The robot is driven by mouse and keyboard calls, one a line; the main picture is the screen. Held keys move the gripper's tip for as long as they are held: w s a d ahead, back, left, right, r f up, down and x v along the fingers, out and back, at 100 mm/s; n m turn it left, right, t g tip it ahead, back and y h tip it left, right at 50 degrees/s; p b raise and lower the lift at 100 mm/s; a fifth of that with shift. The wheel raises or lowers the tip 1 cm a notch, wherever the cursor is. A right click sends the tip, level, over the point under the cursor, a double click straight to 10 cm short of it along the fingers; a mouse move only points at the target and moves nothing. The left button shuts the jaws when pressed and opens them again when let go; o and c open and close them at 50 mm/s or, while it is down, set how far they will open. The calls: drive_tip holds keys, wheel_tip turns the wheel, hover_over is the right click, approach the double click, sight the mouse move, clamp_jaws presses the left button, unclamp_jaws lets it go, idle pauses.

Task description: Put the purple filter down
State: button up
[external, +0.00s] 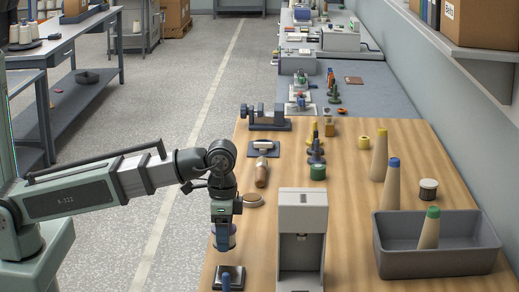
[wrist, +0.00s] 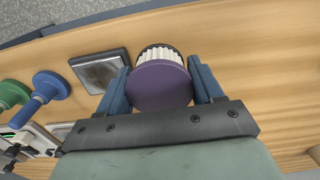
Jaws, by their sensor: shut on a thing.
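The purple filter (wrist: 160,85) has a round purple end, white pleats and a dark far rim. In the wrist view it sits between the two blue fingers of my gripper (wrist: 160,88), which is shut on it. In the external view my gripper (external: 222,236) points down near the table's left front edge, with the filter partly hidden by a finger. The filter appears held above the wooden table (wrist: 235,40); the exact gap is unclear. A dark-framed square plate (wrist: 100,70) lies left of the filter in the wrist view.
Blue (wrist: 48,88) and green (wrist: 12,95) pegs stand left in the wrist view. A white dispenser-like machine (external: 303,210) stands right of my gripper. A grey bin (external: 440,262) holds a green-topped cone (external: 429,232). A round disc (external: 253,200) lies behind my gripper.

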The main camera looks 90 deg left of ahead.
drive_tip(key=w+a+r, duration=0.1)
drive_tip(key=w+a, duration=0.1)
drive_tip(key=w, duration=0.4)
drive_tip(key=w+a+r, duration=0.2)
drive_tip(key=w, duration=0.4)
wheel_tip(320, 180, up, 3)
drive_tip(key=n, duration=0.1)
hover_over(340, 247)
drive_tip(key=shift+s+f, duration=0.1)
drive_tip(key=shift+f, duration=4.9)
drive_tip(key=shift+f, duration=0.15)
drive_tip(key=o, duration=1.1)
drive_tip(key=shift+c, duration=0.2)
drive_tip(key=shift+o, duration=0.3)
wheel_tip(340, 247, up, 12)
